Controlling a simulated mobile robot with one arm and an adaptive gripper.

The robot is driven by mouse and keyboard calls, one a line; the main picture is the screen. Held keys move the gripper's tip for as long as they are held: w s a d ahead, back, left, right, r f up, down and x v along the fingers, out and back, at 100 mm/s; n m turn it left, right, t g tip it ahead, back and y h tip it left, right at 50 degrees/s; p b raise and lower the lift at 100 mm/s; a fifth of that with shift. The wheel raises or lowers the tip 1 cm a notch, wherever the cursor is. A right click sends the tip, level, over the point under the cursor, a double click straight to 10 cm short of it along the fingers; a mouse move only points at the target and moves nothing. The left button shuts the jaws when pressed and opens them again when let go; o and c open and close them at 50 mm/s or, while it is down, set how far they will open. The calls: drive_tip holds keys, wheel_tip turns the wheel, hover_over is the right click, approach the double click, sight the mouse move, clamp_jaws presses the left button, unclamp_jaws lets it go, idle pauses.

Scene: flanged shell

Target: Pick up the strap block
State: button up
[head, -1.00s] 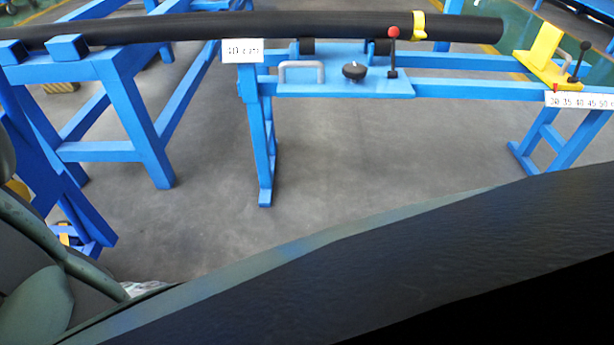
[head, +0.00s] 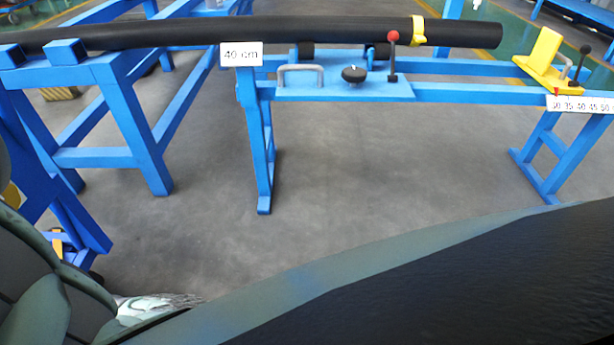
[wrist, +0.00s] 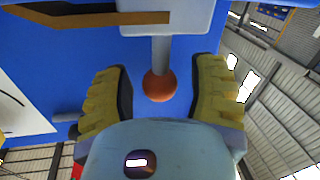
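I cannot identify a strap block for certain in either view. A yellow band (head: 419,31) wraps the black pipe (head: 250,29) near its right end in the head view. In the wrist view my gripper (wrist: 160,72) is open, with its two ridged yellow fingers wide apart. An orange-red ball (wrist: 159,86) on a grey stem shows between the fingers, and I see no contact with it. The stem joins a pale grey block (wrist: 165,18) against a blue surface. My gripper does not show in the head view.
A blue stand (head: 460,93) carries a plate with a handle, a black knob and a red-topped lever (head: 392,38). A yellow stop (head: 543,55) sits at its right. Grey floor (head: 370,170) is open below.

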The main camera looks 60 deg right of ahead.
clamp_jaws()
drive_tip(key=shift+r, duration=0.15)
idle(0.4)
